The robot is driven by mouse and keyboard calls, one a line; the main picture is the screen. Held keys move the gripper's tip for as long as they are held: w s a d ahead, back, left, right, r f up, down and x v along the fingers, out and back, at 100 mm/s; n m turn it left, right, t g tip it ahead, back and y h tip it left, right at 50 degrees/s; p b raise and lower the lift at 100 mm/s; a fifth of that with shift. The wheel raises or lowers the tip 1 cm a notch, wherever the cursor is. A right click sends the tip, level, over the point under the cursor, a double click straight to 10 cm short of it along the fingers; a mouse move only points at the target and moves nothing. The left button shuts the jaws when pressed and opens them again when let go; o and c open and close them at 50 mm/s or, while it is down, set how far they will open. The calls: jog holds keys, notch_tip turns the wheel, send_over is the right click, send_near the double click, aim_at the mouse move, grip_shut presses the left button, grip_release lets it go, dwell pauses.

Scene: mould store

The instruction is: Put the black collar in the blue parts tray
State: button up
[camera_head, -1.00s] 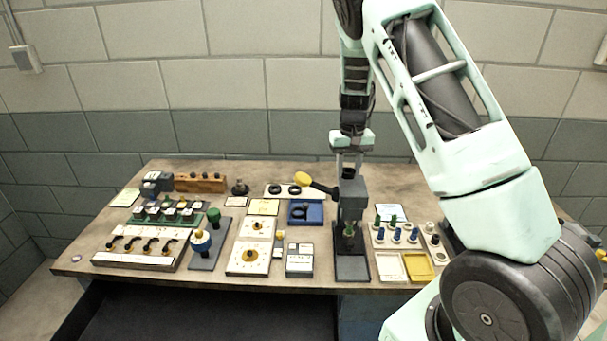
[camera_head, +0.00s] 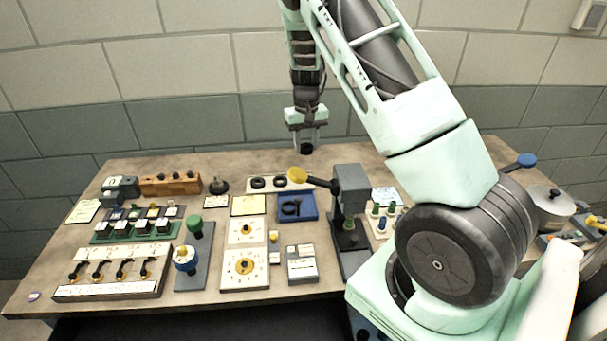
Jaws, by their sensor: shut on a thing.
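My gripper (camera_head: 306,149) is raised above the back edge of the table, in front of the wall. It is shut on a small dark thing that looks like the black collar; the fingers partly hide it and its shape is hard to make out. The blue parts tray (camera_head: 313,216) lies on the table, below and a little nearer than my gripper. A dark ring-like part (camera_head: 291,208) is inside the tray. Two black rings, one at left (camera_head: 257,183) and one at right (camera_head: 280,182), sit on a pale board (camera_head: 268,190) behind the tray.
Pale dial boards (camera_head: 245,283) and a grey box (camera_head: 301,270) lie in front. A wooden block (camera_head: 169,186) is at back left.

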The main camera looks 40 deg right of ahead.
jog(key=b, duration=0.3)
send_near(306, 200)
jog(key=shift+f+b, duration=1.8)
jog(key=shift+f, duration=0.2)
jog(key=o, duration=1.5)
jog(key=shift+r, duration=0.1)
jog(key=shift+r+p, duration=2.45)
jog(key=shift+r, duration=1.25)
